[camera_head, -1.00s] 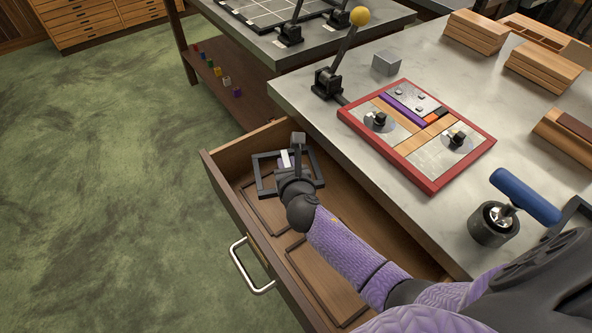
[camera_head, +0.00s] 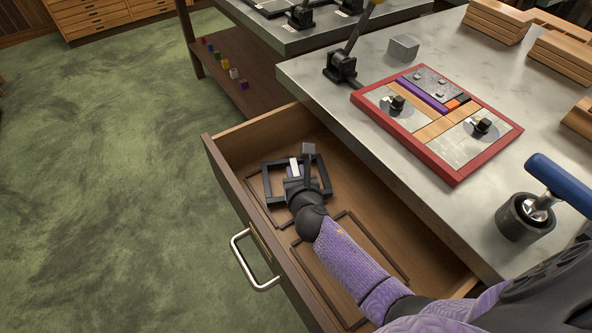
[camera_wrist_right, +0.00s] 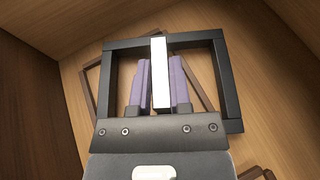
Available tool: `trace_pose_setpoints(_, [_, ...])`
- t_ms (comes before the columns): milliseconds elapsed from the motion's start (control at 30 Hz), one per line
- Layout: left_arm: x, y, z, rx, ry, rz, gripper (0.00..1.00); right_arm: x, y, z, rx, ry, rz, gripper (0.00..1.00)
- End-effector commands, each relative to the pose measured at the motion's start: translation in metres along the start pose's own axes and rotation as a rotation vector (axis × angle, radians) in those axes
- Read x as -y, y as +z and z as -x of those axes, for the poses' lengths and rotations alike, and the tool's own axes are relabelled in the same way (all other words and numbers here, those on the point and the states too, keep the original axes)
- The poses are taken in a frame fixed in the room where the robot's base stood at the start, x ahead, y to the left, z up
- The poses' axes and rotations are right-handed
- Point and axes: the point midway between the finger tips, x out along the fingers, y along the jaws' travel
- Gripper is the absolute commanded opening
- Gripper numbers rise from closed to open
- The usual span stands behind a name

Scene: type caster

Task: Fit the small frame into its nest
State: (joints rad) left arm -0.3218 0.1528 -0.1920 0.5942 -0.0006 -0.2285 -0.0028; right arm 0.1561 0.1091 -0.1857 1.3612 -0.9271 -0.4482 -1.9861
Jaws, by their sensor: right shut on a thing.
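The small frame (camera_head: 326,178) is a dark grey rectangle with a white strip across it. My right gripper (camera_head: 294,168) is shut on it inside the open drawer. In the right wrist view the frame (camera_wrist_right: 230,85) surrounds the purple fingers (camera_wrist_right: 160,85), which close on the white strip. Thin brown outlines on the drawer floor form a far nest (camera_head: 258,205) and a nearer nest (camera_head: 375,245). The far nest (camera_wrist_right: 92,80) shows partly beneath the frame, turned relative to it. Whether the frame touches the floor I cannot tell. My left gripper is out of view.
The drawer's front wall (camera_head: 235,205) and the table edge (camera_head: 390,165) bound the space around my right arm. On the table are a red-rimmed board (camera_head: 455,180), a toggle clamp (camera_head: 342,65), a grey block (camera_head: 404,47) and a blue-handled tool (camera_head: 560,185).

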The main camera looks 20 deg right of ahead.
Motion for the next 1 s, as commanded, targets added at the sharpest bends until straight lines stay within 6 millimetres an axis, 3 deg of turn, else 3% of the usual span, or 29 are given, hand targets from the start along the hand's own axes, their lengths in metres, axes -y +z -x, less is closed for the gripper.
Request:
trace_pose_setpoints(33, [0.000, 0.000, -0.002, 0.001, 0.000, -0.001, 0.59, 0.000, 0.000, -0.001, 0.005, 0.001, 0.000, 0.00])
trace_pose_setpoints(67, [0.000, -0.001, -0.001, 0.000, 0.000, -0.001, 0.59, 0.000, -0.001, -0.001, 0.000, 0.000, 0.000, 0.30])
trace_pose_setpoints(200, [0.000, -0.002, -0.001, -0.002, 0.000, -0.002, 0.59, 0.000, -0.001, 0.000, 0.000, 0.000, 0.000, 0.58])
trace_pose_setpoints(467, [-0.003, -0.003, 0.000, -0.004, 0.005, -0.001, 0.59, 0.000, 0.000, 0.000, 0.000, 0.000, 0.000, 0.58])
trace_pose_setpoints(567, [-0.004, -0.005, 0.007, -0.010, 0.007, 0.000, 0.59, 0.000, 0.009, 0.003, 0.002, 0.000, -0.001, 0.58])
trace_pose_setpoints(800, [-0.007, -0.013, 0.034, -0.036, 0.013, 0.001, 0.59, 0.000, 0.009, 0.062, 0.000, 0.002, 0.000, 0.58])
trace_pose_setpoints(1000, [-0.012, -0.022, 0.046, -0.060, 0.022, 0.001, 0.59, 0.000, 0.006, 0.104, 0.000, 0.001, 0.000, 0.58])
